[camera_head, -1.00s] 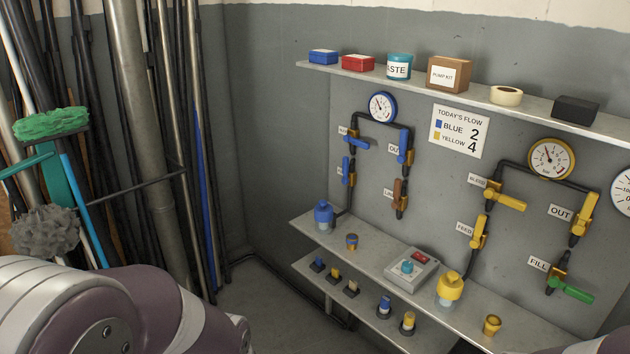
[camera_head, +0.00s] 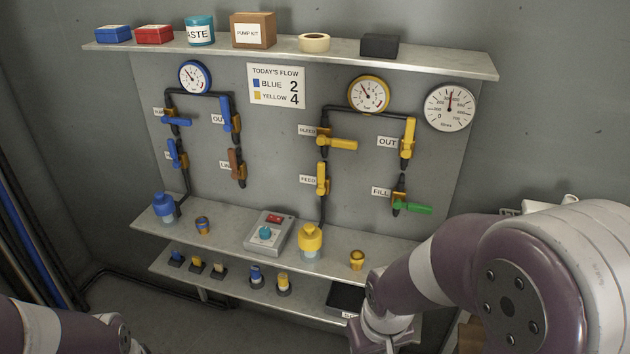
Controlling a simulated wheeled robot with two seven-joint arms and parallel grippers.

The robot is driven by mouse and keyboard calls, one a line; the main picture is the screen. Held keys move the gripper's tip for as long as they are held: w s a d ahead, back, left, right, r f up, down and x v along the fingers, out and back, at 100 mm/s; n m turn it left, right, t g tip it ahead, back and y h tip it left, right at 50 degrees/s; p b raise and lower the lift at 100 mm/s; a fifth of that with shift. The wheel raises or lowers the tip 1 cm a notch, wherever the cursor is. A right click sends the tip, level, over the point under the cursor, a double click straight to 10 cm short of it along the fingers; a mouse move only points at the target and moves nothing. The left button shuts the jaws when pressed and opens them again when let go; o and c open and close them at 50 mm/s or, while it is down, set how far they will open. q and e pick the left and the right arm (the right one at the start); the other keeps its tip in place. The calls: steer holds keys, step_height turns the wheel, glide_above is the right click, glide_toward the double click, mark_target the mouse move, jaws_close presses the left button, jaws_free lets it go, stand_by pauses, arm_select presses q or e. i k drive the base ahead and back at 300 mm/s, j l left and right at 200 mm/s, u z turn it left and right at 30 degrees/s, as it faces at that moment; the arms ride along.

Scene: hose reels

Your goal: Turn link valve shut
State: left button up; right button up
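The link valve (camera_head: 236,165) is on the right-hand pipe of the blue circuit, low on the grey panel. Its brown-orange handle stands nearly upright, along the pipe, and partly covers the label beside it, which reads "LIN". A blue-handled valve (camera_head: 229,114) labelled "OU..." sits above it on the same pipe. My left arm shows only at the bottom left and my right arm at the lower right. Neither gripper's fingers are in the picture. Both arms are well apart from the link valve.
Blue valves (camera_head: 175,120) sit left of it; yellow valves (camera_head: 323,178) and a green-handled fill valve (camera_head: 411,208) sit right. Below, a shelf (camera_head: 222,236) holds a blue bottle (camera_head: 165,207), a control box (camera_head: 271,236) and a yellow bottle (camera_head: 310,242). An upper shelf (camera_head: 345,55) holds boxes.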

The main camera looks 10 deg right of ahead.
mark_target(231, 152)
steer(key=i+l, duration=0.1)
steer(key=i, duration=0.3)
steer(key=i+l+u, duration=0.15)
steer(key=i, duration=0.25)
steer(key=i+l, duration=0.1)
steer(key=i, duration=0.3)
steer(key=u, duration=0.05)
